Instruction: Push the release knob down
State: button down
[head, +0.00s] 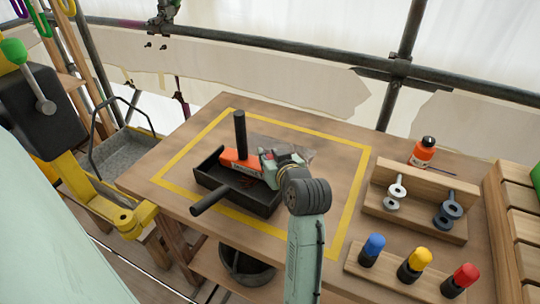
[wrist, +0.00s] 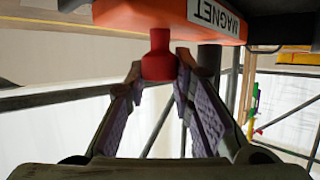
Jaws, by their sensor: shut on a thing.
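The release knob (wrist: 159,55) is red and sits against the orange magnet block (wrist: 175,14), which has a white MAGNET label, in the wrist view. My gripper (wrist: 160,74) is closed on the knob, with one finger on each side of it. In the head view the orange block (head: 235,162) lies at a black tray (head: 262,206) with a black upright post (head: 240,130) and a black side handle (head: 210,200). My gripper (head: 268,166) is at the block's right side there. The knob is hidden in the head view.
A yellow tape outline (head: 352,215) surrounds the tray on the wooden table. To the right are a wooden rack with metal washers (head: 447,213), an orange bottle (head: 423,152) and blue, yellow and red capped pegs (head: 415,264). Scaffold poles (head: 400,70) stand behind.

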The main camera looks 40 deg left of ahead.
jog(key=c, duration=1.7)
grip_release()
jog(key=shift+f, duration=0.5)
jog(key=o, duration=0.4)
jog(key=shift+r, duration=0.15)
jog(key=shift+c, duration=0.2)
jog(key=v, duration=0.7)
jog(key=shift+d, duration=0.2)
jog(key=shift+s+r, duration=0.1)
jog(key=shift+r, duration=0.05)
